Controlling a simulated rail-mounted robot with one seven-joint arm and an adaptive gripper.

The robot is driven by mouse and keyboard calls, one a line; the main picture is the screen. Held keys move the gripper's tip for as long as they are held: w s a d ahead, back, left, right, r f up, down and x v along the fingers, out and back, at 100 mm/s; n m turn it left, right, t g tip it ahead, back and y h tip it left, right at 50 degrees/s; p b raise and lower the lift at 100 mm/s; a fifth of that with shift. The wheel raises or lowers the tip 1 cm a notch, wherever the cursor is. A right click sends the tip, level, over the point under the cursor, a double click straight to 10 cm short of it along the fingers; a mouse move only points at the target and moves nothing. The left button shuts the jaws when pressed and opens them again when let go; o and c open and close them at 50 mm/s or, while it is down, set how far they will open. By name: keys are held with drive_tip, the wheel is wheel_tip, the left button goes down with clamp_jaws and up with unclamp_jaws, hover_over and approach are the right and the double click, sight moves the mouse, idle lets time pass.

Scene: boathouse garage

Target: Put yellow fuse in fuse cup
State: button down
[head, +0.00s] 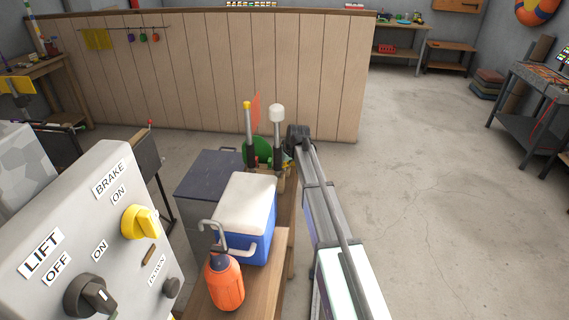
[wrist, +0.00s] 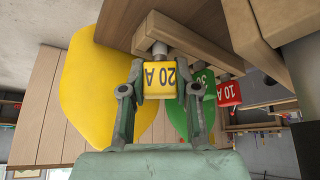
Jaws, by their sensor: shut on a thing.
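The yellow fuse (wrist: 158,76), a block marked "20 A" that appears upside down, is in the middle of the wrist view. My gripper (wrist: 159,88) is shut on it, with one finger on each side. A grey metal stub (wrist: 160,48) shows directly at the fuse's upper end, below a wooden bar; I cannot tell whether they are joined. In the head view my gripper (head: 288,163) is beyond the cooler, largely hidden by my arm, and the fuse cannot be made out. I cannot identify the fuse cup in either view.
A large yellow panel (wrist: 88,85) is close on the left. A cooler (head: 243,212) and orange bottle (head: 224,283) crowd the bench; floor to the right is clear.

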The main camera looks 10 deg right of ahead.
drive_tip(key=shift+f, duration=0.35)
drive_tip(key=c, duration=0.8)
unclamp_jaws()
drive_tip(key=shift+o, duration=0.2)
drive_tip(key=shift+r, duration=0.1)
drive_tip(key=v, duration=1.2)
